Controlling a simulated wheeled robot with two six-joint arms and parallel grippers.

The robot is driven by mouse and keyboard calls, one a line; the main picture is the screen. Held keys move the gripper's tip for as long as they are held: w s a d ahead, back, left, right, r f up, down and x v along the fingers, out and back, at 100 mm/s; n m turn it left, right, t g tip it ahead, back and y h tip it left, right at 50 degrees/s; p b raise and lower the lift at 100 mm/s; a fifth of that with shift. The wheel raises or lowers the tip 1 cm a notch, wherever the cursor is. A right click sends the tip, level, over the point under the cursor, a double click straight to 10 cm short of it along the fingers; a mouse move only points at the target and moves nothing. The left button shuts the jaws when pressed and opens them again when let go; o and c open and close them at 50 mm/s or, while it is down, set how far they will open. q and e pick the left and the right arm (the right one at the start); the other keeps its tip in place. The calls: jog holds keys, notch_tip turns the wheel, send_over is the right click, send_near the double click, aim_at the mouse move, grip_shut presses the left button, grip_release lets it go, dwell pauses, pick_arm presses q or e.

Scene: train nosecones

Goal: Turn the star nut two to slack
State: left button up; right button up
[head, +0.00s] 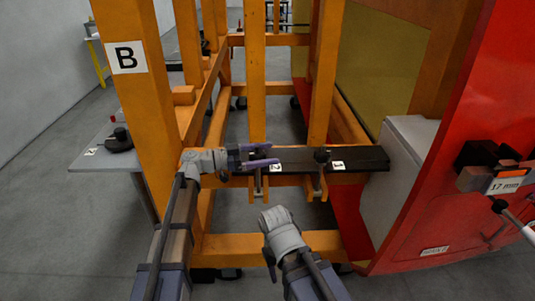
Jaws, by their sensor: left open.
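My left gripper (262,157) is open at the black crossbar (365,158). Its two purple fingers point right, one above the other, just left of the label marked 2 (276,168). The head of star nut two is hidden or too dark to make out behind the fingers, so I cannot tell whether they are around it. The orange clamp bracket two (257,187) shows just below them. Star nut three (322,156), a dark knob, stands to the right beside the label marked 3 (338,166).
An orange frame post marked B (127,57) rises at the left. A grey side shelf (110,158) carries a dark knob-like object (120,140). At the right are a grey box (405,165), a red panel (460,140) and a tool holder labelled 17 mm (503,182).

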pick_arm(q)
jog(key=shift+d, duration=0.25)
jog(key=c, duration=1.4)
